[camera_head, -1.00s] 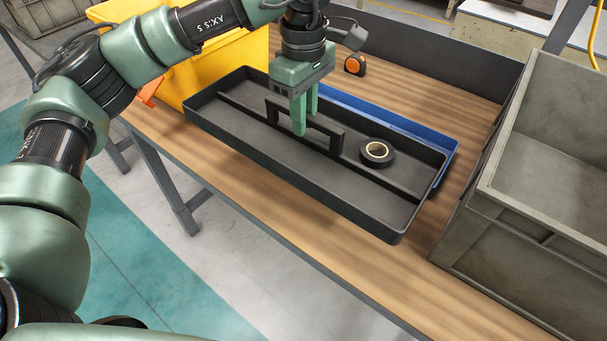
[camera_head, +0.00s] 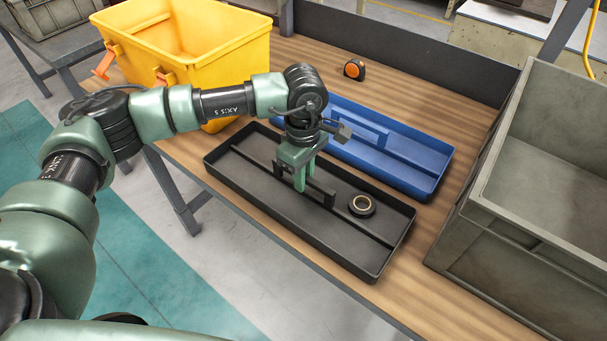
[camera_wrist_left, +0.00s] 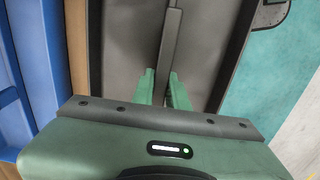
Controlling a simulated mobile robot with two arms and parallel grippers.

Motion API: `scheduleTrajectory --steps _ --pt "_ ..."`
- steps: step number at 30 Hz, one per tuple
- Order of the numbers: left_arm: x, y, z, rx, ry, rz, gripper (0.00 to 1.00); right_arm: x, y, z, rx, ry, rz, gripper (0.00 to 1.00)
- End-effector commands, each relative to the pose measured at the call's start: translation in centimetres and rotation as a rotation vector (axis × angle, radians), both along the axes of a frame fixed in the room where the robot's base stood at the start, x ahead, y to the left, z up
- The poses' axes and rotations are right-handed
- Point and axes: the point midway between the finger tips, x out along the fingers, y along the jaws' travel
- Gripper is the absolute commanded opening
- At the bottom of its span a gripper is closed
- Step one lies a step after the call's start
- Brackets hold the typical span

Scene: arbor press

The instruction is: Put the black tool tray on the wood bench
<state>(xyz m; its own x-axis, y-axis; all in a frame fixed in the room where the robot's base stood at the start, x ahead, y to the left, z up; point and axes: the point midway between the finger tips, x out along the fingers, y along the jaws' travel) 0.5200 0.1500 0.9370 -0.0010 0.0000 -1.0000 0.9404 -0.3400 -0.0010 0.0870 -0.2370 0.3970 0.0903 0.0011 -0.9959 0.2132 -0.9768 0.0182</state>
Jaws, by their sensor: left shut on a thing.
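The black tool tray (camera_head: 320,232) is a long open tray with a centre divider and a raised handle (camera_head: 322,188). In the head view it is level, over the front part of the wood bench (camera_head: 455,312); I cannot tell whether its underside touches the wood. My left gripper (camera_head: 300,184) points down and is shut on the handle. In the left wrist view the gripper's fingers (camera_wrist_left: 164,88) straddle the grey handle bar, with the tray floor (camera_wrist_left: 122,50) below. A black tape roll (camera_head: 368,212) lies in the tray. My right gripper is not in view.
A blue tool tray (camera_head: 408,176) lies on the bench just behind the black one. A yellow bin (camera_head: 215,68) stands at the back left, a grey crate (camera_head: 480,258) at the right. A tape measure (camera_head: 354,69) lies near the back panel (camera_head: 420,59).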

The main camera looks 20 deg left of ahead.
Motion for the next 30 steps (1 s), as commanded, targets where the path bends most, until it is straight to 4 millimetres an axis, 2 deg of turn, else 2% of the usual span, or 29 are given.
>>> scheduleTrajectory --steps 8,9,11,23,26,30 --pt "0.1 0.0 -0.3 -0.002 -0.002 0.0 0.0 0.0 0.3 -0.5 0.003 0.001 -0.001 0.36" --pt "0.0 0.0 -0.2 0.0 -0.001 0.0 0.23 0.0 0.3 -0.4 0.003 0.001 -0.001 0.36" --pt "0.0 0.0 -0.2 0.0 0.0 0.0 0.36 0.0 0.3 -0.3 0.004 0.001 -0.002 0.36" --pt "0.1 0.0 0.3 0.0 -0.001 0.0 0.36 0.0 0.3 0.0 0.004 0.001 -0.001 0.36" --pt "0.1 0.0 1.5 -0.001 -0.004 0.0 0.36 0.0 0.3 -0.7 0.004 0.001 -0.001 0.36" --pt "0.2 0.0 4.4 -0.002 -0.006 -0.002 0.36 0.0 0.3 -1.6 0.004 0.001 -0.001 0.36"
